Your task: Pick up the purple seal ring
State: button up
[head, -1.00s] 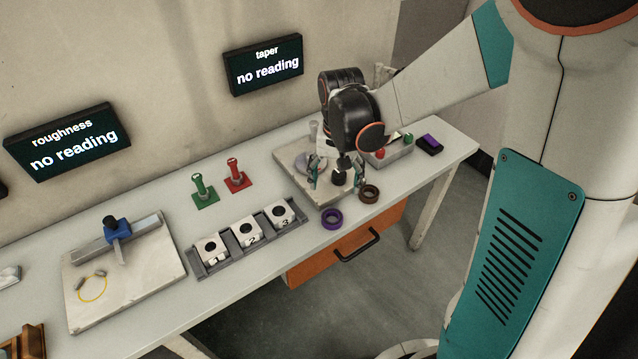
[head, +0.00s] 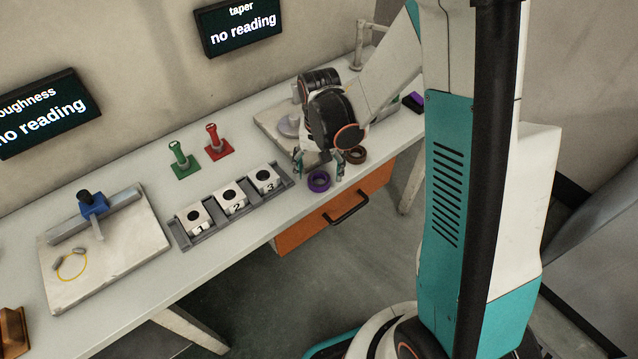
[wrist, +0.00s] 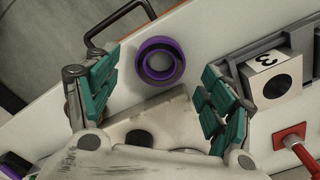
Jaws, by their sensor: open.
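The purple seal ring (head: 318,181) lies flat on the bench near its front edge, right of the numbered blocks. In the wrist view the ring (wrist: 160,60) shows whole, ahead of and roughly between the open fingers. My gripper (head: 318,168) is open and empty, above the bench just behind the ring in the head view. In the wrist view my gripper (wrist: 160,98) has its teal fingers apart on either side, with nothing between the pads. It does not appear to touch the ring.
A brown ring (head: 355,155) lies close on the right. A grey rack (head: 285,170) holds several numbered white blocks on the left. Green (head: 183,160) and red (head: 217,143) plug gauges stand behind it. An orange drawer with a black handle (head: 346,208) is below the bench edge.

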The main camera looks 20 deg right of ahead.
aim_at(319, 183)
notch_tip(319, 183, down, 3)
jog(key=shift+b, duration=0.45)
jog(key=shift+r, duration=0.1)
jog(key=c, duration=1.2)
jog(key=shift+o, duration=0.2)
jog(key=shift+r, duration=0.1)
